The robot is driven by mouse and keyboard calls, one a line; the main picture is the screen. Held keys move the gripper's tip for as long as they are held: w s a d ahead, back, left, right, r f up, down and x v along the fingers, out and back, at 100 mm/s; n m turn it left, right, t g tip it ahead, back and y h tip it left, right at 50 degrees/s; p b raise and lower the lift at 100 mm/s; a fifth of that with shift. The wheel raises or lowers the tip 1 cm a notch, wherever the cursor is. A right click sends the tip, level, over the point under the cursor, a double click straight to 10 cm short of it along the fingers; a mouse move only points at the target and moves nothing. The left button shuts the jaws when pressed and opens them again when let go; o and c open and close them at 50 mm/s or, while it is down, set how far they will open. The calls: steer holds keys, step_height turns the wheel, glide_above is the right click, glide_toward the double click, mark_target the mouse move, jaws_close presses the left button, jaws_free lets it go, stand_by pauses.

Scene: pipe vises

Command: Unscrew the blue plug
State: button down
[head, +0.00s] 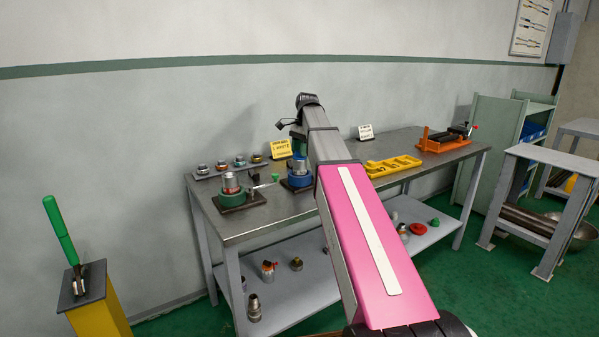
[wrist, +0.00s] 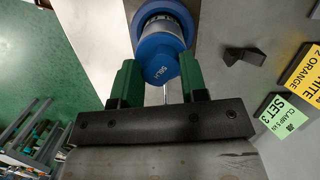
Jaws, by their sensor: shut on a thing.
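My arm partly covers that spot, and the gripper is hard to make out there.
A green vise (head: 232,196) with a red-banded pipe stands left on the metal bench (head: 240,230). A rack of fittings (head: 230,166) lies behind it.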

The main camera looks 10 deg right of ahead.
steer(key=m, duration=0.3)
steer(key=m+t, duration=0.1)
steer(key=m, duration=0.2)
steer(key=shift+s+m, duration=0.2)
steer(key=shift+m, duration=0.2)
steer(key=m+t, duration=0.1)
steer(key=m, duration=0.5)
steer(key=shift+w+m, duration=0.1)
steer(key=shift+m, duration=0.2)
steer(key=c, duration=0.7)
jaws_free()
steer(key=shift+c, duration=0.2)
steer(key=shift+r, duration=1.15)
